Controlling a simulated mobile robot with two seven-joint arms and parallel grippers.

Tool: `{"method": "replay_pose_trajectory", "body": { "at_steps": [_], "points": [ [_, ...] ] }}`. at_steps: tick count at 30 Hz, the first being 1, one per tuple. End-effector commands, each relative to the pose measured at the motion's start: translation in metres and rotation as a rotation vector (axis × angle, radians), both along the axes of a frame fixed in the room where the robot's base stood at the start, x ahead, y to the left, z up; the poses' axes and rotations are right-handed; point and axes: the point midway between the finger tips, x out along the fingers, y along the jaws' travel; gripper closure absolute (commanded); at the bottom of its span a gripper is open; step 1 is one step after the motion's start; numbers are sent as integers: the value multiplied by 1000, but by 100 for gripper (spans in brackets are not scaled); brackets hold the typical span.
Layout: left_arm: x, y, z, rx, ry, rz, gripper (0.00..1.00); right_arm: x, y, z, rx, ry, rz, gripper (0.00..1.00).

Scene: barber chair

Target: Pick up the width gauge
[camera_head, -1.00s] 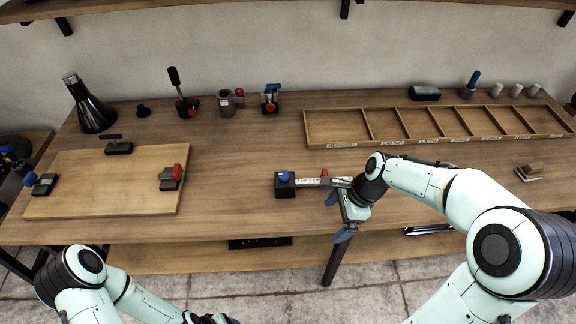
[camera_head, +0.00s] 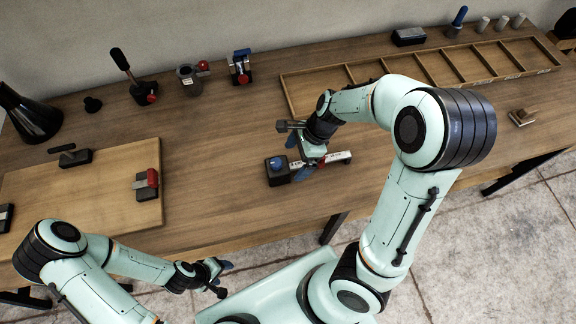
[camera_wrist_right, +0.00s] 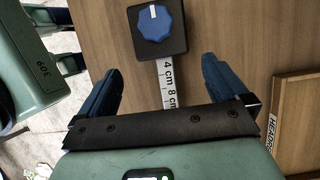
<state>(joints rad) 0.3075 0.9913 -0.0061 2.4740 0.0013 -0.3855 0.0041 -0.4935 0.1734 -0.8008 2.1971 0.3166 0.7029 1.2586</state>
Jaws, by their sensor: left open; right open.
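The width gauge is a black block with a blue knob (camera_head: 277,168) and a pale ruler strip (camera_head: 338,158) running to the right; it lies on the workbench. In the right wrist view the knob (camera_wrist_right: 155,23) is ahead of my gripper, and the strip (camera_wrist_right: 168,84), marked 4 cm and 8 cm, runs between the fingers. My right gripper (camera_head: 298,155) is open over the strip, close to the block, and hides part of it; its blue fingers (camera_wrist_right: 161,82) stand apart on either side. My left gripper (camera_head: 222,278) is open and empty in front of the bench.
A wooden compartment tray (camera_head: 367,72) stands behind the gauge. A wooden board (camera_head: 105,205) with clamps (camera_head: 147,185) lies at left. Clamp tools (camera_head: 190,80) and a dark flask (camera_head: 30,118) stand along the back. The bench between board and gauge is clear.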

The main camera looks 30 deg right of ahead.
Motion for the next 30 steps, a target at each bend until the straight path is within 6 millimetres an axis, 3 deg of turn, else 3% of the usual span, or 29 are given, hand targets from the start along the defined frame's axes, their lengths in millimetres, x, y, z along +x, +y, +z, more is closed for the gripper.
{"method": "replay_pose_trajectory", "body": {
  "at_steps": [1,8,16,26,30],
  "points": [
    [-10,0,-8,0,11,0,39,-2,3,-12,-1,5,2,0],
    [-18,0,-15,-1,21,-1,39,1,9,-26,-1,1,1,0],
    [-37,0,-35,0,41,0,39,7,24,-63,-1,3,2,0],
    [-38,0,-36,0,42,-1,39,11,28,-66,0,-4,2,0],
    [-37,0,-36,0,42,-1,39,11,28,-66,0,-4,2,42]
  ]
}}
